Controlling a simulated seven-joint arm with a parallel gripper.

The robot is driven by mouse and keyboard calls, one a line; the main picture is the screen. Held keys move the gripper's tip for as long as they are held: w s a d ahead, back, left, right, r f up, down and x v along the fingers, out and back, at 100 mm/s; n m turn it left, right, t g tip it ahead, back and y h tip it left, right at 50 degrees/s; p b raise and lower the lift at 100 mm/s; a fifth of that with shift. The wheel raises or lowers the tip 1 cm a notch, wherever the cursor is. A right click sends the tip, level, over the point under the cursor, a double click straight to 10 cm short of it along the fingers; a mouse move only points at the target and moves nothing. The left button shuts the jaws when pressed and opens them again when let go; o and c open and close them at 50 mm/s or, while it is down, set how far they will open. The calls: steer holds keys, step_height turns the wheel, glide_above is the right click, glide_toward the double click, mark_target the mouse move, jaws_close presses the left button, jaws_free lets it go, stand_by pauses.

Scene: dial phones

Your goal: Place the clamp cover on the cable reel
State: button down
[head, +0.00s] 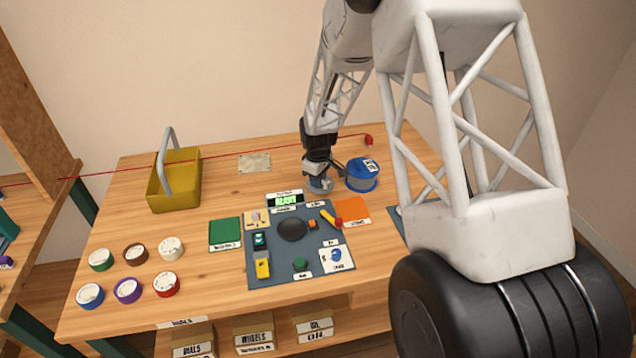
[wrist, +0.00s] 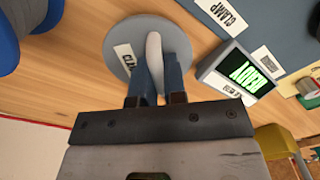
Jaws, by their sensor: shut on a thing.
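My gripper (head: 319,174) is shut on the clamp cover (head: 320,187), a grey disc with a pale upright fin and a white label. In the wrist view the fingers (wrist: 156,72) sit on either side of the fin, and the disc (wrist: 120,36) lies beyond them. The cable reel (head: 362,180) is blue with a white label on top and stands on the table just right of my gripper. Part of it shows at the top left of the wrist view (wrist: 22,22). The cover is beside the reel, apart from it. I cannot tell whether it touches the table.
An orange square (head: 352,210) lies in front of the reel. A yellow basket (head: 175,188) and several dials (head: 127,290) are at left. A red cord (head: 240,155) runs across the back.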

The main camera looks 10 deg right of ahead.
step_height(320, 180, up, 9)
steer(key=shift+r, duration=0.1)
stand_by(0.4)
stand_by(0.6)
steer(key=shift+s+d+r, duration=0.25)
steer(key=shift+s+d, duration=0.1)
steer(key=shift+s, duration=0.05)
steer(key=s+d+r+m, duration=0.2)
steer(key=s+d+m, duration=0.2)
steer(key=s, duration=0.3)
steer(key=s+d+r+m, duration=0.3)
steer(key=s+d+m, duration=0.2)
steer(key=s+d, duration=0.1)
steer(key=shift+s, duration=0.5)
steer(key=shift+w, duration=0.1)
steer(key=w+d, duration=0.1)
steer(key=w, duration=0.4)
steer(key=w+d+f, duration=0.1)
steer(key=w, duration=0.4)
steer(key=w+d, duration=0.1)
steer(key=w, duration=0.4)
steer(key=shift+w+f, duration=0.25)
steer(key=shift+w, duration=0.05)
